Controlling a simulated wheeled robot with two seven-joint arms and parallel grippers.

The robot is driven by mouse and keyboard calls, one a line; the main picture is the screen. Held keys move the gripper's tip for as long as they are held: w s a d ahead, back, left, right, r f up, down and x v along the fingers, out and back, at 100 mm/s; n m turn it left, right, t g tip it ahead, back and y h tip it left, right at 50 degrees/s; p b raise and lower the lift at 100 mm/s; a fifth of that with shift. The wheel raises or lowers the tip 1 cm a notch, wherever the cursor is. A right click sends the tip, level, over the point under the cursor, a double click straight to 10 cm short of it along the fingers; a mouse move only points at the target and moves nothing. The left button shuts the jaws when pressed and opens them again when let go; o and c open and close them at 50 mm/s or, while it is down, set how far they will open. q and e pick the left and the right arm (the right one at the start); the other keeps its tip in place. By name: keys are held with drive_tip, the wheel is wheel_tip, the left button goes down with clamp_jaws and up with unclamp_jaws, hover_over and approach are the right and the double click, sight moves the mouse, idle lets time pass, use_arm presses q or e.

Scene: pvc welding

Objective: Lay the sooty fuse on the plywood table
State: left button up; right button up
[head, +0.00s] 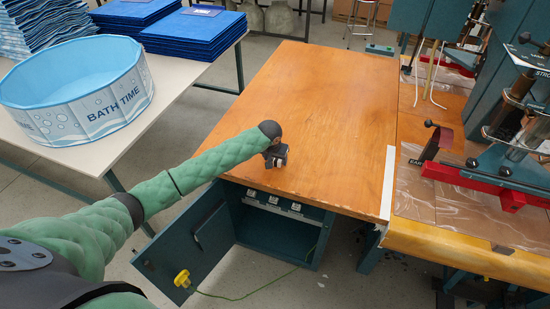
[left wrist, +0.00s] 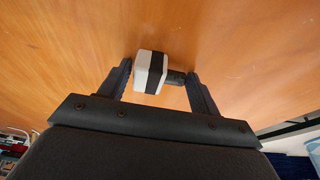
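The plywood table (head: 330,110) has a broad orange-brown wooden top. My left gripper (head: 277,158) is low over its near left part, fingers pointing at the wood. The fuse, a small white block with a black band and a dark round end (left wrist: 150,72), sits between the two fingertips of my left gripper (left wrist: 160,77). In the head view the fuse is mostly hidden by the fingers. My right gripper is not in view.
Below the table's near edge, a teal cabinet has its door (head: 188,243) open, with a row of white-fronted fittings (head: 274,204) inside. A white table (head: 165,95) at left holds a blue tub (head: 75,90) and blue stacks. Red-based machines (head: 480,180) stand right. The tabletop is otherwise clear.

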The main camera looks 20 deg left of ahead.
sight(274, 160)
use_arm(q)
drive_tip(key=shift+o, duration=0.9)
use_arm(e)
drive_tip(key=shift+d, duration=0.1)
use_arm(q)
drive_tip(key=shift+s+r, duration=0.1)
drive_tip(key=shift+r, duration=0.45)
drive_tip(key=shift+b+v, duration=0.7)
drive_tip(key=shift+v, duration=0.55)
drive_tip(key=b+v, duration=0.2)
drive_tip(key=v, duration=0.6)
drive_tip(key=shift+r, duration=0.35)
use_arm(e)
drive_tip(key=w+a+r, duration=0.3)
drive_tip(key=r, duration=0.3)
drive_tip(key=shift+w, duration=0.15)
use_arm(q)
drive_tip(key=shift+s, duration=0.1)
